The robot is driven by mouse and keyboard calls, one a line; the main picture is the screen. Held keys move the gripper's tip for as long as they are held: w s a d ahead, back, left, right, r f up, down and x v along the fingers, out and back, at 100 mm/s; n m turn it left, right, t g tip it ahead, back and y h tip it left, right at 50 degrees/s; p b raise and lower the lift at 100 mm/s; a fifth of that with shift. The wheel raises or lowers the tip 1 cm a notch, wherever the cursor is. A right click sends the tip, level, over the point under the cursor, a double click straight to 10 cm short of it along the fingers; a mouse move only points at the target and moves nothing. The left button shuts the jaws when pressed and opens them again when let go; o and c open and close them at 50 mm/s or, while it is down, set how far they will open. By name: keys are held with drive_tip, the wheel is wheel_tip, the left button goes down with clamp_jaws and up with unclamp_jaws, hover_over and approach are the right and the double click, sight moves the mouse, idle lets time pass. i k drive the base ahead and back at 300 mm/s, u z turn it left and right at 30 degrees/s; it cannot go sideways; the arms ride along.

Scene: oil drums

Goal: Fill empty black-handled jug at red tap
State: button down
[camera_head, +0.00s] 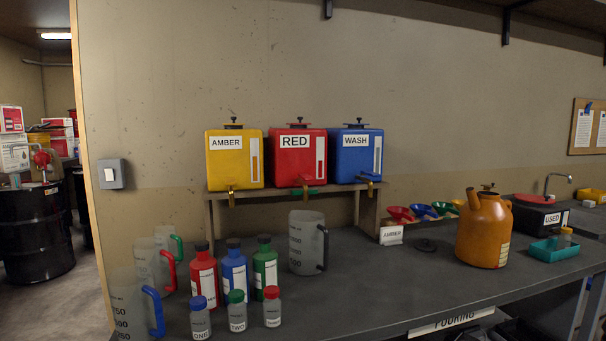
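The black-handled jug (303,243) is a grey translucent measuring jug standing upright on the dark bench, its handle to the right. No coloured liquid shows through its wall. The red tank (299,155), labelled RED, stands on a wooden shelf (214,222) between the yellow AMBER tank (235,160) and the blue WASH tank (357,156). The red tank's tap (306,190) is at its bottom front, with a green lever. The jug is below this tap in the picture; I cannot tell whether it is exactly underneath. My gripper is not in view.
Clear jugs with blue (130,308), red (150,268) and green handles crowd the left. Red (203,278), blue and green bottles and small jars stand left of the black-handled jug. Coloured funnels (420,210) and an orange can (484,232) are right. The bench's front middle is clear.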

sight(306, 177)
drive_tip(key=i, duration=0.95)
drive_tip(key=z, duration=0.05)
